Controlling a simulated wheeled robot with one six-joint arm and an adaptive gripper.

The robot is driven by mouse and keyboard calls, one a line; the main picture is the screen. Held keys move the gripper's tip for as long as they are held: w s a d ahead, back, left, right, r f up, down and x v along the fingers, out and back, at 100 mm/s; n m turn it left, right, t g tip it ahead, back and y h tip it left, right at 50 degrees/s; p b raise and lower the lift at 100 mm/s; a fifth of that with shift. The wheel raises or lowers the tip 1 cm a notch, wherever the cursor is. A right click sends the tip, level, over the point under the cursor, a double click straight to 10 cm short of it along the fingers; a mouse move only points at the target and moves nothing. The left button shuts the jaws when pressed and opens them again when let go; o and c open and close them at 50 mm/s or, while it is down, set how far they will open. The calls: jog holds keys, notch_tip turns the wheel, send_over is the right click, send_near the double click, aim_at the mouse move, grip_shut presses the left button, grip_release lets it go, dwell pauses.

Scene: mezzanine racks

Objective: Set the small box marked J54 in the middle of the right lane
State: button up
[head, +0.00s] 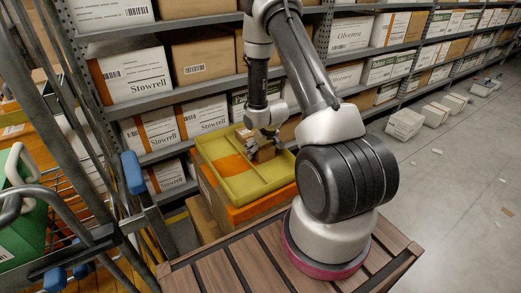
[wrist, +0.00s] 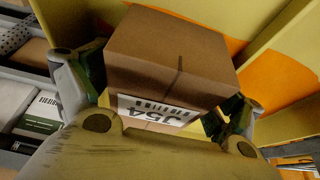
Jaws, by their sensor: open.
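The small brown box marked J54 (wrist: 170,60) fills the middle of the wrist view, its white label facing the camera. In the head view the box (head: 265,153) is at the rear right of the yellow tray (head: 240,187), partly hidden by my gripper (head: 262,140). My gripper's open fingers (wrist: 165,98) stand on either side of the box. I cannot tell whether they touch it, or whether the box rests on the tray floor. Yellow dividers and orange floor patches show around it.
The tray sits on a large orange-and-brown carton stack beside my wooden-slatted base. Racks of cartons (head: 130,72) stand close behind. A cart with a green crate (head: 20,215) is at left. Several boxes (head: 404,123) lie on the open floor at right.

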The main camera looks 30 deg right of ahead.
jog(key=shift+r, duration=0.1)
jog(key=v, duration=1.1)
jog(key=shift+s+r, duration=0.1)
jog(key=shift+r, duration=0.2)
jog(key=s+a+r+h, duration=0.1)
jog(key=s+r, duration=0.3)
jog(key=r, duration=0.6)
jog(key=s+r+h, duration=0.1)
jog(key=s+r, duration=0.2)
jog(key=r, duration=0.8)
jog(key=s+a+r+y, duration=0.1)
jog(key=s+a+r, duration=0.2)
jog(key=s, duration=0.6)
jog(key=s+a+r, duration=0.3)
jog(key=s+r, duration=0.4)
jog(key=s, duration=0.3)
jog(key=shift+s+a+r+y, duration=0.15)
jog(key=shift+s+a+y, duration=0.05)
jog(key=shift+s+y, duration=0.2)
jog(key=shift+w, duration=0.1)
